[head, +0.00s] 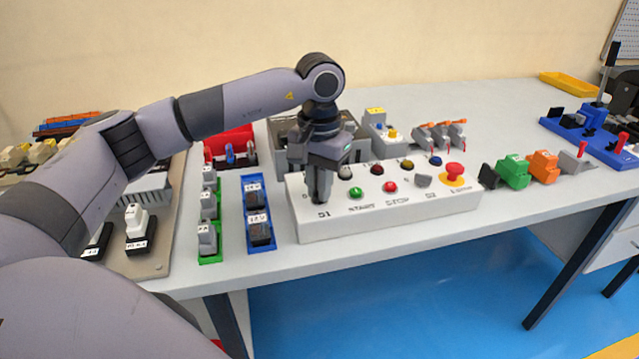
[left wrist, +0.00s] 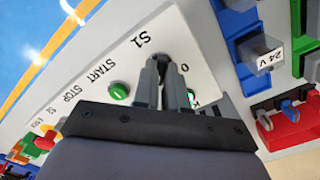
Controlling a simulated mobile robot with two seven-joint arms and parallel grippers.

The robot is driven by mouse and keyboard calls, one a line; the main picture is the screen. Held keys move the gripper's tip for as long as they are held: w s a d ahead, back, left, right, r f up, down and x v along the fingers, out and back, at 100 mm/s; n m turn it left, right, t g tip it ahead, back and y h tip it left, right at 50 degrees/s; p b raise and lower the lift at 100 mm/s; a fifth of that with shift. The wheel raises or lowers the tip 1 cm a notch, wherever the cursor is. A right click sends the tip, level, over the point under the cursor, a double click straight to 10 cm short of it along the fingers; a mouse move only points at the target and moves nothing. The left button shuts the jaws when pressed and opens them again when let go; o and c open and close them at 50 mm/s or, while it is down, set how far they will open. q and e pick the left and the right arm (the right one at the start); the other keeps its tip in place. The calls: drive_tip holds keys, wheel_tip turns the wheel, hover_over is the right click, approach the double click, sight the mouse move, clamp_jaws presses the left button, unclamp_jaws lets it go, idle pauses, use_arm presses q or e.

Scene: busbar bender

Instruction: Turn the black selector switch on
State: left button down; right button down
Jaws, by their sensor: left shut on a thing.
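My left gripper (head: 319,201) reaches down onto the left end of the white control box (head: 345,227), above the label S1. In the left wrist view the two grey fingers (left wrist: 168,68) are shut around the black selector switch (left wrist: 163,62) beside the S1 label. Only a small dark part of the switch shows between the fingers, so its exact angle cannot be told. A "0" mark is visible close to it. In the head view the gripper hides the switch. My right gripper is not in view.
The green START button (head: 356,192), red STOP button (head: 390,187), grey S2 selector (head: 424,180) and red emergency stop (head: 454,172) sit to the right. Blue (head: 258,243) and green (head: 209,255) trays stand close on the left. The table front below the box is clear.

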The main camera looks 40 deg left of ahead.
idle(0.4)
use_arm(q)
drive_tip(key=c, duration=1.2)
unclamp_jaws()
drive_tip(key=shift+r, duration=3.6)
drive_tip(key=shift+d, duration=0.1)
